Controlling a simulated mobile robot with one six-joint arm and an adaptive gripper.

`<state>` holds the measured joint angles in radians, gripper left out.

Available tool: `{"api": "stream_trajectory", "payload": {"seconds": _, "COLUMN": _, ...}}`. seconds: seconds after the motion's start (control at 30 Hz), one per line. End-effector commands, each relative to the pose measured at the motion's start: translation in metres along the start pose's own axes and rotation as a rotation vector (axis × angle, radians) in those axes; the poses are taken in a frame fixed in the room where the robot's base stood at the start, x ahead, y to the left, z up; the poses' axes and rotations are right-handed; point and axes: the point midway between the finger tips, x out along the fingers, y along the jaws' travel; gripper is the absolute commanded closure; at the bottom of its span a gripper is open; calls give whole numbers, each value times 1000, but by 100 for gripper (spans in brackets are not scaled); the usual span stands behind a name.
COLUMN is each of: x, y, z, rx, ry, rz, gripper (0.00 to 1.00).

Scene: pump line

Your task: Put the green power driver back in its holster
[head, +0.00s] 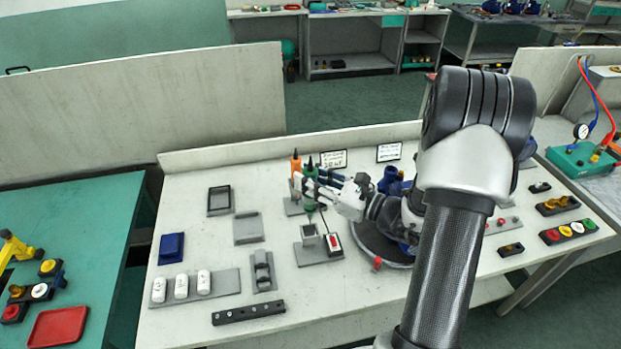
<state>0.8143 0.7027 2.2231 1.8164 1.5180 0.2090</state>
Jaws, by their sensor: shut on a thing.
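The green power driver (310,186) is upright in my gripper (312,190), which is shut on its body. Its thin tip points down, above a grey square holster (310,234) on a grey base plate. The tip appears apart from the holster rim, though the exact gap is hard to tell. An orange-topped driver (295,163) stands just behind and left, in another holder partly hidden by the green driver and my gripper.
A small box with a red switch (333,242) sits right beside the holster. A round dark turntable with blue pump parts (392,180) stands to the right, partly hidden by my arm. White cylinders (181,287), a blue tray (171,248) and grey fixtures lie left. Two signs (333,159) stand behind.

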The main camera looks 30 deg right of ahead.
Motion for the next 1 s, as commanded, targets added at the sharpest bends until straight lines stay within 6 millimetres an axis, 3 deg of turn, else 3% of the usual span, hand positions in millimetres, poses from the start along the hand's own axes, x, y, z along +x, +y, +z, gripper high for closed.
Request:
{"api": "stream_trajectory", "payload": {"seconds": 0.27, "x": 0, "y": 0, "z": -4, "rx": 0, "ry": -1, "rz": 0, "gripper": 100}}
{"api": "stream_trajectory", "payload": {"seconds": 1.0, "x": 0, "y": 0, "z": -42, "rx": -1, "ry": -1, "rz": 0, "gripper": 100}}
